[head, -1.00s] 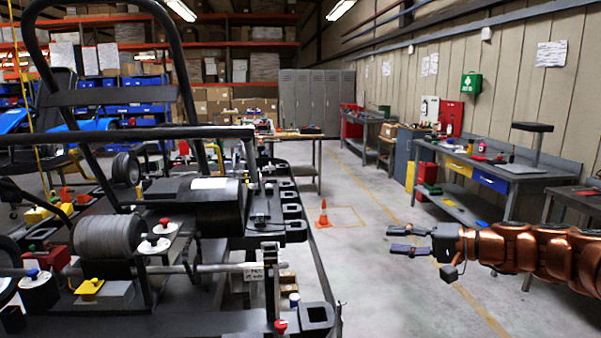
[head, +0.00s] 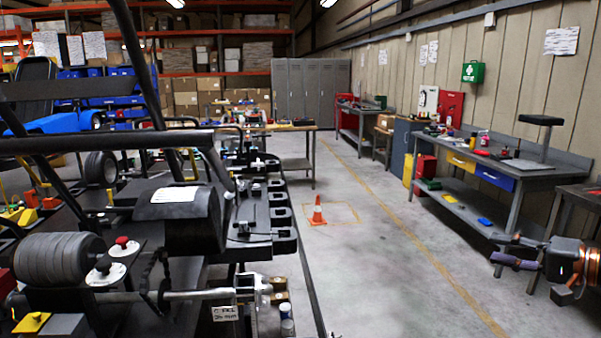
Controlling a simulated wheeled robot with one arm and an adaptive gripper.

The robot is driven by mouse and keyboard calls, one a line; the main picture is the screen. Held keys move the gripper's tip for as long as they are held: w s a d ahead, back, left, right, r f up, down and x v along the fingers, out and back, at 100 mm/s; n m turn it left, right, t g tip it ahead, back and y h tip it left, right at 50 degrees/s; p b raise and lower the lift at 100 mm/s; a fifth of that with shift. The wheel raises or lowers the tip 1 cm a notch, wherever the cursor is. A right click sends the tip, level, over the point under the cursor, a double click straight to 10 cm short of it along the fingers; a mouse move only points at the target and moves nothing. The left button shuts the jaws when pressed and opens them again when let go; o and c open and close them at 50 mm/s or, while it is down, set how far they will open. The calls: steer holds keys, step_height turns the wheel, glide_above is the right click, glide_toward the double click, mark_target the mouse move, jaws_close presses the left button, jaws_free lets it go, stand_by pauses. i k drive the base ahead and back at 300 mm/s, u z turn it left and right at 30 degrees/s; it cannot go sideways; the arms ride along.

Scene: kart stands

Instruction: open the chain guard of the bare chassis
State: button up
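The bare chassis, a black tubular frame (head: 95,143), fills the left of the head view, close to me. A black rounded cover with a white label (head: 192,222) sits on it and looks like the chain guard; it appears closed. A chain (head: 152,282) hangs just in front of it, by a grey axle (head: 190,296). My gripper (head: 504,248) is at the right edge, pointing left, with its two fingers apart and nothing between them. It is far to the right of the cover, over the open floor.
A grey ribbed roll (head: 58,262) and a red-knobbed post (head: 122,246) stand near the cover. An orange cone (head: 317,212) stands on the floor ahead. A workbench (head: 520,170) runs along the right wall.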

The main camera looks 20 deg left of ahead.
mark_target(192, 217)
steer(key=i, duration=3.15)
steer(key=u, duration=3.4)
steer(key=i, duration=0.5)
